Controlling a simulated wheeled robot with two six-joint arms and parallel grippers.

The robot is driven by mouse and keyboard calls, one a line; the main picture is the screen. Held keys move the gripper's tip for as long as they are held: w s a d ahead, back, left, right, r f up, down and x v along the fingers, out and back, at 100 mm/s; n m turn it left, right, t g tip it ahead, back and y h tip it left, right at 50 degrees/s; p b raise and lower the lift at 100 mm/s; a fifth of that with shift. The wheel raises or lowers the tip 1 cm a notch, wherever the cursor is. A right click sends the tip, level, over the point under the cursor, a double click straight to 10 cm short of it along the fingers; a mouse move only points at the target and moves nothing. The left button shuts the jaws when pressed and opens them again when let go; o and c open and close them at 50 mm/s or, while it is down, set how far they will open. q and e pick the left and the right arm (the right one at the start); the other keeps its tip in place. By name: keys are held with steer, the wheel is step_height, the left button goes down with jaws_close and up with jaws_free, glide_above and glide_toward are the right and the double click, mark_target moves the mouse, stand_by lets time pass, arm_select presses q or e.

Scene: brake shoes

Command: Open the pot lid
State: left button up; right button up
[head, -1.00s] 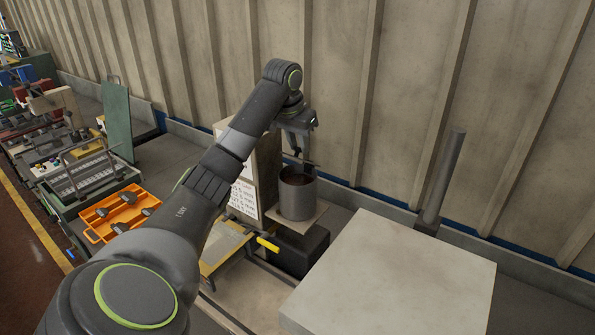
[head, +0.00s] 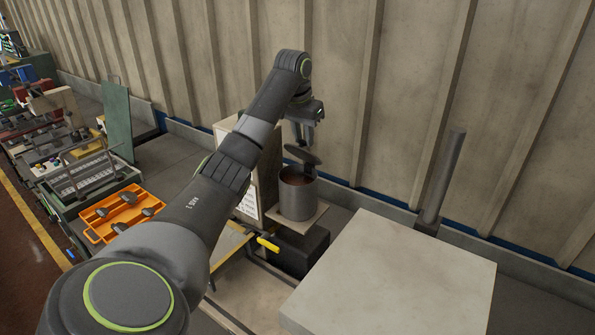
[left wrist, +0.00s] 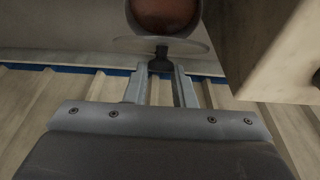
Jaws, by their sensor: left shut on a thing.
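The pot (head: 296,199) is a grey cylinder standing on a small board in the head view, its mouth uncovered with a reddish-brown inside. The dark round lid (head: 303,154) is tilted above and partly over the pot's rim. My left gripper (head: 306,147) is shut on the lid, above the pot. In the left wrist view, the gripper (left wrist: 161,72) is shut on the lid's dark knob, and the lid's pale disc (left wrist: 140,44) shows beyond it. The pot's reddish inside (left wrist: 165,12) shows at the top edge. My right gripper is not seen.
A box-shaped cabinet (head: 236,140) stands left of the pot, close by. A ribbed wall (head: 410,90) rises behind. A large pale block (head: 400,275) lies to the right. An orange tray (head: 94,218) with several dark parts is at the left.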

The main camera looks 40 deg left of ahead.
arm_select(q)
steer(key=shift+w+a+r+g, duration=0.1)
steer(key=shift+w+g, duration=0.3)
steer(key=shift+w, duration=0.6)
steer(key=shift+c, duration=0.2)
steer(key=shift+w+r, duration=0.2)
steer(key=shift+w, duration=0.15)
steer(key=shift+w+a+f+g, duration=0.1)
steer(key=shift+w+g, duration=0.2)
steer(key=shift+g, duration=0.1)
